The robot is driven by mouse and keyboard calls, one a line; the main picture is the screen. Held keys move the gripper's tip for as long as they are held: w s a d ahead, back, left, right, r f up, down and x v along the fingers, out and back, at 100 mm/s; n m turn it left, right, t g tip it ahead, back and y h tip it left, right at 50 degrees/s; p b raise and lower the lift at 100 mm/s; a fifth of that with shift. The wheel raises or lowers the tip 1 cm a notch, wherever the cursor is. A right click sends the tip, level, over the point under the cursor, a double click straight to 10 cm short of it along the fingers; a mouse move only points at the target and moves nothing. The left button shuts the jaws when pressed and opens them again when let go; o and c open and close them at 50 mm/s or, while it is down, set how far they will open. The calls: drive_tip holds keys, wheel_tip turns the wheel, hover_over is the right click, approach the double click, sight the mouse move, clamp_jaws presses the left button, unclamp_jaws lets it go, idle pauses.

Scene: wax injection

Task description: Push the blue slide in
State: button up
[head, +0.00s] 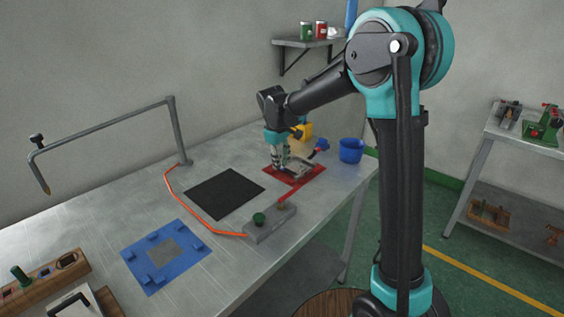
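On the red mat (313,174) at the back right of the metal table sits a grey metal frame or mould (300,167). A small blue piece (322,145) sticks up on a dark stem at its far right side; it looks like the blue slide, but it is too small to tell how far in it is. My gripper (281,167) points down over the left part of the mould, to the left of the blue piece and apart from it. The fingertips are small and partly merge with the mould, so their opening and any contact are unclear.
A grey box with a green knob (260,219) and an orange hose (188,203) lie in front. A black mat (225,187) and a blue mat (186,266) are to the left.

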drive_tip(key=o, duration=0.5)
drive_tip(key=shift+r, duration=0.1)
drive_tip(key=r, duration=0.4)
drive_tip(key=s+a+r, duration=0.1)
drive_tip(key=r, duration=0.6)
drive_tip(key=shift+s+a+r, duration=0.2)
drive_tip(key=shift+s+r, duration=0.1)
drive_tip(key=shift+s, duration=0.1)
